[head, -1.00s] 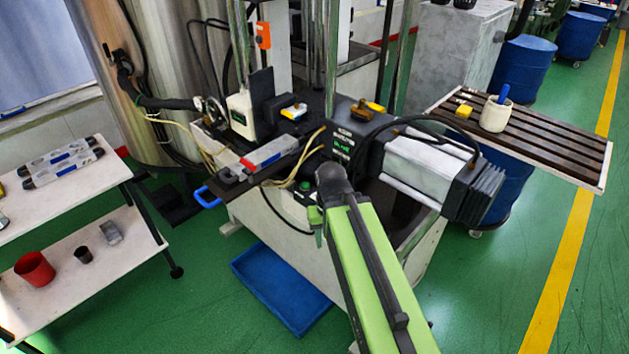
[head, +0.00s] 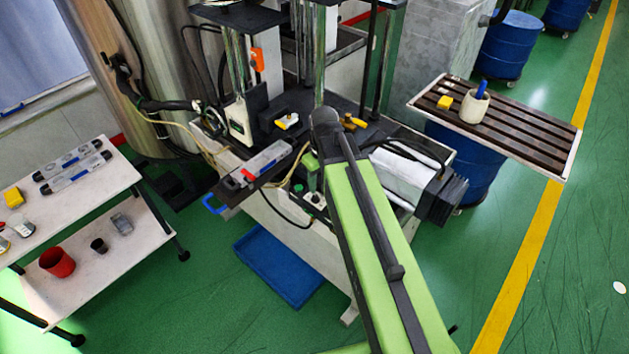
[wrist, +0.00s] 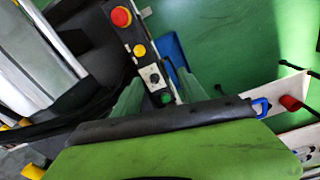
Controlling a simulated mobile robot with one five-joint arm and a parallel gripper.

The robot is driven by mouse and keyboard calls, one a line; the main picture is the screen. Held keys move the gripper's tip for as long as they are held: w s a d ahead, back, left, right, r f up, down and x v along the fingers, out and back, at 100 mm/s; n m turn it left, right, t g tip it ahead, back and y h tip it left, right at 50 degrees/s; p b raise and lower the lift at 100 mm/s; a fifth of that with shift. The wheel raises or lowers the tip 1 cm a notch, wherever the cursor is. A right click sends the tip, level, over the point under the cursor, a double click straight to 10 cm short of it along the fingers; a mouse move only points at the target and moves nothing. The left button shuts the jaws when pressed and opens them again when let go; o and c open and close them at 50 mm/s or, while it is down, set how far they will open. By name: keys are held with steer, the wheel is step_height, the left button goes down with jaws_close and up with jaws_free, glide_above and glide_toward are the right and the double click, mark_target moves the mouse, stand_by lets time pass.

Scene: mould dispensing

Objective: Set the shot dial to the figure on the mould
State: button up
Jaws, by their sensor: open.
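In the wrist view a control plate carries a black round knob (wrist: 154,77), which looks like the shot dial, between a yellow button and a green button. Its setting is too small to read. My gripper (wrist: 160,92) is open and empty, its two pale green fingers on either side of the knob's lower end of the plate; I cannot tell if they touch anything. In the head view a grey block (head: 266,159), likely the mould, lies on the machine's front slide with a red part at its left end. I cannot read a figure on it. My arm hides most of the panel there.
A red button (wrist: 121,17) tops the control plate. A white two-level table (head: 105,203) stands at left with grey bars and a red cup (head: 57,262). A blue tray (head: 278,265) lies on the floor below the machine. A slatted shelf (head: 530,128) is at right.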

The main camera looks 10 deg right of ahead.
mark_target(316, 196)
steer(key=w+n, duration=0.9)
steer(key=n, duration=0.1)
steer(key=shift+g, duration=0.3)
step_height(316, 196, down, 18)
steer(key=b, duration=1.8)
steer(key=shift+d+r, duration=0.1)
steer(key=shift+r, duration=0.15)
steer(key=shift+s, duration=0.1)
jaws_close()
